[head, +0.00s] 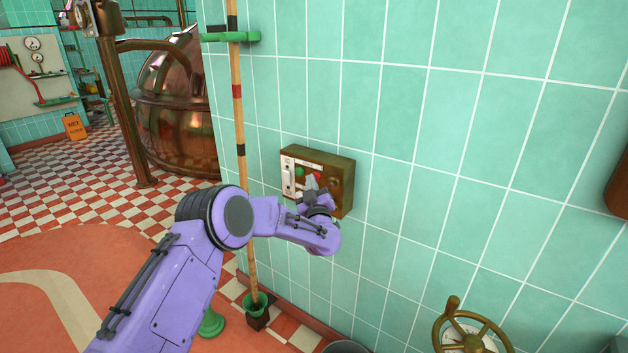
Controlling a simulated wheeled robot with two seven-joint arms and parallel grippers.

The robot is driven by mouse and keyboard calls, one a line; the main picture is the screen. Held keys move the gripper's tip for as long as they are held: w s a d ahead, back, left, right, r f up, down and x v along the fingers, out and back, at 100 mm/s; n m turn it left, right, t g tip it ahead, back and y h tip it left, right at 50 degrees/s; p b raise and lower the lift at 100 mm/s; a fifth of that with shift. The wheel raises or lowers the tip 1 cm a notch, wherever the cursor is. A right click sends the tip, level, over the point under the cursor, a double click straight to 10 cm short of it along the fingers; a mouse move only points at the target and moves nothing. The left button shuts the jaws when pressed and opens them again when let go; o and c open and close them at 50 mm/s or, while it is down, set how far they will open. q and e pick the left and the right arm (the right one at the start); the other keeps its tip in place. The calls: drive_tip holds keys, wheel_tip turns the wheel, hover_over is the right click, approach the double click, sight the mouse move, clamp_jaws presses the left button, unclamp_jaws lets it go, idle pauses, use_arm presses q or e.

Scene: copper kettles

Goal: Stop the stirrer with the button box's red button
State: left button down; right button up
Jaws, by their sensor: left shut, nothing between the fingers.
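The button box (342,183) is a brownish-bronze box fixed to the green tiled wall. A green button (300,171) shows on the left of its front face. The red button (317,176) shows beside it, partly hidden by my gripper. My left gripper (311,183) is shut and empty, its fingertips at the front of the box by the red button. I cannot tell whether the tips touch the button. My purple left arm comes in from the lower left and its wrist covers the lower part of the box. My right gripper is not in view.
A wooden pole (239,120) stands upright against the wall left of the box, in a green holder (255,304). A brass handwheel (470,330) is at the lower right. A copper kettle (177,120) and an orange sign (74,126) stand farther back on checkered floor.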

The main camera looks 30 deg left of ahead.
use_arm(q)
drive_tip(key=shift+s+p, duration=0.65)
drive_tip(key=shift+s, duration=0.2)
drive_tip(key=s+p, duration=0.3)
drive_tip(key=s, duration=0.2)
drive_tip(key=shift+a, duration=0.2)
idle(0.7)
